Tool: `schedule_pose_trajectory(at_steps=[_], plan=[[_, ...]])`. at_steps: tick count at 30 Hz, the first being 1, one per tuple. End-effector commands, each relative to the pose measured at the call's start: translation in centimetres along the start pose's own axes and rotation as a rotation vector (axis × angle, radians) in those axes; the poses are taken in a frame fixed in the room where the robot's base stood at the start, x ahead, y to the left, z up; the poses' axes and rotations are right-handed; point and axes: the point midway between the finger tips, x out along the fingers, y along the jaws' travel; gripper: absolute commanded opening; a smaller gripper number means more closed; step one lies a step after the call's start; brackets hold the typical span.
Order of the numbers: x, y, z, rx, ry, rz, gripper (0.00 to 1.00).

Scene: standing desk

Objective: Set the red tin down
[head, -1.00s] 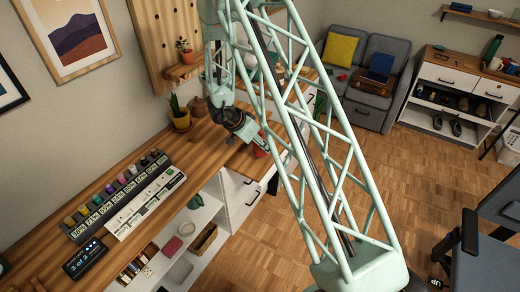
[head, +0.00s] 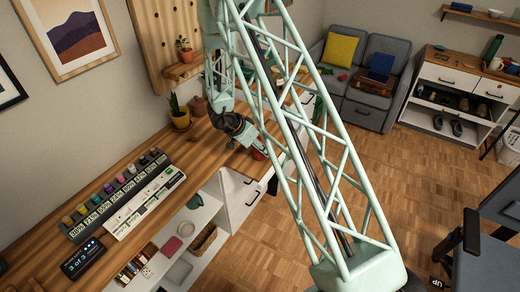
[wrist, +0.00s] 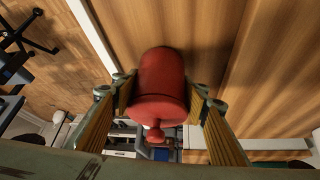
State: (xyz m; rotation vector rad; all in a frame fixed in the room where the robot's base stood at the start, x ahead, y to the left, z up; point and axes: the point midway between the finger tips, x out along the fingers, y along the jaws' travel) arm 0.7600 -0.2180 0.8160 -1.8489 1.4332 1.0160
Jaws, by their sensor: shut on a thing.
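The red tin (wrist: 160,85) is a rounded red canister with a small knob at its near end. In the wrist view it sits between the two fingers of my gripper (wrist: 160,108), which is shut on it. In the head view my gripper (head: 260,146) is at the far part of the wooden desk (head: 140,182), near its front edge. Only a small red piece of the tin (head: 258,155) shows there. The desk top (wrist: 215,40) lies behind the tin in the wrist view, with a shadow beside it. I cannot tell whether the tin touches it.
A row of small coloured pots with percent labels (head: 115,195) and a white strip stand on the near desk. Open shelves (head: 195,235) lie below the desk edge.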

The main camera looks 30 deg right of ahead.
Motion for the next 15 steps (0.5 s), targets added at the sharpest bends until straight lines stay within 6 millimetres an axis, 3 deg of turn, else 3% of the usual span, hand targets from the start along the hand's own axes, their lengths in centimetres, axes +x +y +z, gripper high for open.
schedule_pose_trajectory(at_steps=[8,9,13,15], plan=[[0.16,-0.01,0.09,0.0,0.0,0.0,0.19],[0.17,0.0,0.12,0.0,0.0,0.0,0.42],[0.17,0.0,0.11,0.0,0.0,0.0,0.54],[0.17,0.0,0.11,0.0,0.0,0.0,0.55]])
